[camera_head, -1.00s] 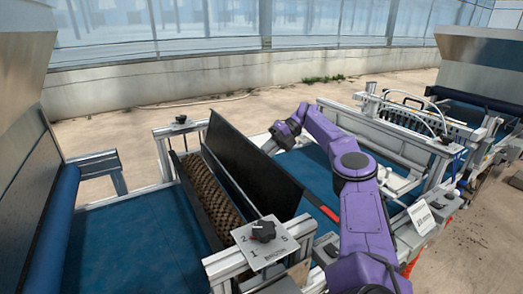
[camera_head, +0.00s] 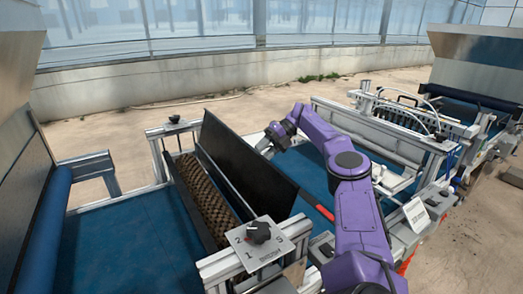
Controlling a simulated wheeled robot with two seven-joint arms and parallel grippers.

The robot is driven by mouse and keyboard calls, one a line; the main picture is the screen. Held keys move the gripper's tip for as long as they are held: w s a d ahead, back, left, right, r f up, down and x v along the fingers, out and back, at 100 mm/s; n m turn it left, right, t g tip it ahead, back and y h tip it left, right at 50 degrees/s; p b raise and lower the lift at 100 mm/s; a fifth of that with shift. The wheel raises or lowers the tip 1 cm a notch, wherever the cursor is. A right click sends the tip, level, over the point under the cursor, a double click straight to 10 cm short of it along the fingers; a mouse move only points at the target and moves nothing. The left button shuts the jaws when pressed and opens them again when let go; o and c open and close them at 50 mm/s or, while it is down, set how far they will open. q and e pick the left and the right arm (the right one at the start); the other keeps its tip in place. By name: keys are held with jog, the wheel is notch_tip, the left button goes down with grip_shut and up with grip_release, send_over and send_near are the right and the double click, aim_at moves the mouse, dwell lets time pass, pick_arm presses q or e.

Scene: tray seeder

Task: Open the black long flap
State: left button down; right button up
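The black long flap (camera_head: 243,168) stands raised and tilted on the seeder, right of a brown textured roller (camera_head: 207,192), which is uncovered. My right arm comes in from the lower right. Its gripper (camera_head: 268,146) is by the flap's upper edge, on the far right side of it. The fingers are small and dark, so I cannot tell whether they touch the flap or how far they are apart. My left gripper is out of view.
A plate with a black knob (camera_head: 258,233) sits at the near end of the roller. A blue belt (camera_head: 125,240) runs beneath. A metal frame with hoses (camera_head: 415,112) stands to the right.

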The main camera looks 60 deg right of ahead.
jog(key=s+a+r+b, duration=0.1)
jog(key=r, duration=0.1)
jog(key=a+r+b, duration=0.1)
jog(key=r, duration=0.2)
jog(key=s+a+r+b, duration=0.1)
jog(key=r+b, duration=0.1)
jog(key=shift+s+a+r, duration=0.2)
jog(key=shift+s+r, duration=0.1)
jog(key=shift+s, duration=0.05)
jog(key=s+a+r+b, duration=0.5)
jog(key=s+a, duration=0.1)
jog(key=a, duration=0.1)
jog(key=shift+a+r+b, duration=0.2)
jog(key=shift+a+b, duration=0.15)
